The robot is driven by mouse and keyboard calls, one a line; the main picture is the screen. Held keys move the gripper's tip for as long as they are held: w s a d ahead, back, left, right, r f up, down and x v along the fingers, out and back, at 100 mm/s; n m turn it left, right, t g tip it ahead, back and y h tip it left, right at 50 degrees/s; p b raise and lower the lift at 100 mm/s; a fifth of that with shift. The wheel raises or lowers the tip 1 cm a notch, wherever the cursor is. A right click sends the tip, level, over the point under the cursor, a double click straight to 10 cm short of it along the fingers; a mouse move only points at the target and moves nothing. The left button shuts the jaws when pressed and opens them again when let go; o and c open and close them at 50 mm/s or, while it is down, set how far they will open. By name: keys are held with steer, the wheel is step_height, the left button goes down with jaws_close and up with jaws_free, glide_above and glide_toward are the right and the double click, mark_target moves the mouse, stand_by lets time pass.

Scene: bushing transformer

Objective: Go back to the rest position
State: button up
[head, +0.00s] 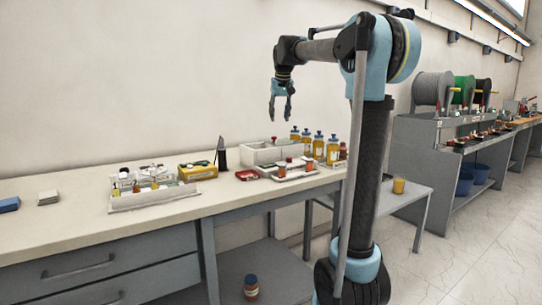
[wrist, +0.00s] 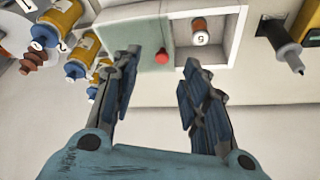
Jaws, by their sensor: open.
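My gripper (head: 281,104) hangs in the air above the workbench (head: 60,225), pointing down, at the end of my raised arm. In the wrist view its two fingers (wrist: 160,72) are apart with nothing held between them. Below them is a white box (head: 256,155), also in the wrist view (wrist: 236,52). Its greenish lid with a red knob (wrist: 162,56) covers one part. In the uncovered part lies a small brown bottle marked 5 (wrist: 200,32).
Yellow bottles with blue caps (head: 318,146) stand right of the box. A tray of small jars (head: 296,170), a white rack (head: 152,195) and a yellow box (head: 198,171) are on the bench. A bottle (head: 251,287) stands on the shelf below. The air around my gripper is clear.

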steer(key=s+d+f+g, duration=0.1)
steer(key=s+d+f, duration=0.4)
steer(key=s+f, duration=0.5)
steer(key=s+d+f, duration=0.5)
steer(key=s+f, duration=0.1)
steer(key=s, duration=0.8)
steer(key=s+d+f, duration=0.2)
steer(key=s+f, duration=0.7)
steer(key=f, duration=0.2)
steer(key=s+d+f+m+g, duration=0.1)
steer(key=s+d+f, duration=0.1)
steer(key=s+f, duration=0.8)
steer(key=shift+f+m+h, duration=0.3)
steer(key=shift+f, duration=0.3)
steer(key=shift+w+f, duration=0.2)
steer(key=shift+w, duration=0.2)
